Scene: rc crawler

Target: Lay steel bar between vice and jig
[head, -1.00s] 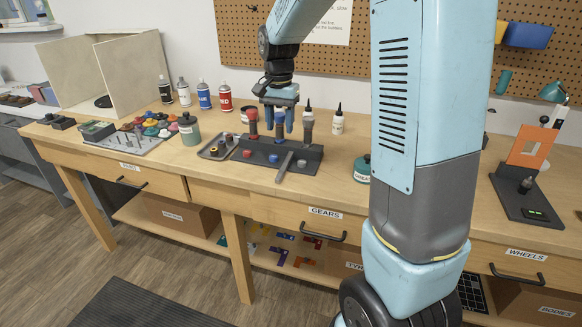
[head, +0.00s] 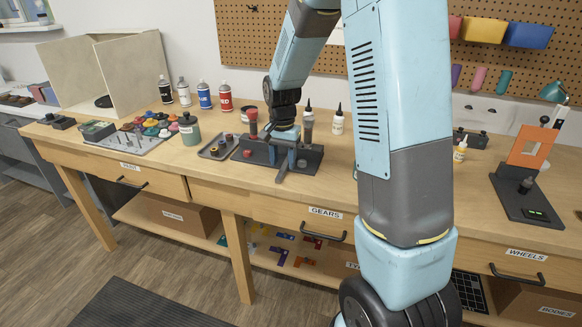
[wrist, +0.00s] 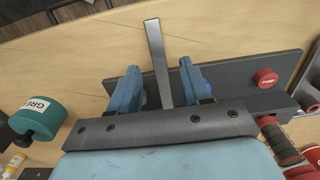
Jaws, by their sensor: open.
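The bar (wrist: 156,50) runs between my gripper's two blue fingers in the wrist view. My gripper (wrist: 160,80) is open, with a finger on each side of the bar and gaps showing. In the head view my gripper (head: 283,150) is low at the rack. The bar's rear end is hidden behind my gripper. An orange upright plate on a dark base (head: 525,203) stands at the right. I cannot tell which parts are the vice and the jig.
Dropper bottles (head: 337,123) stand behind. The bench front is clear.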

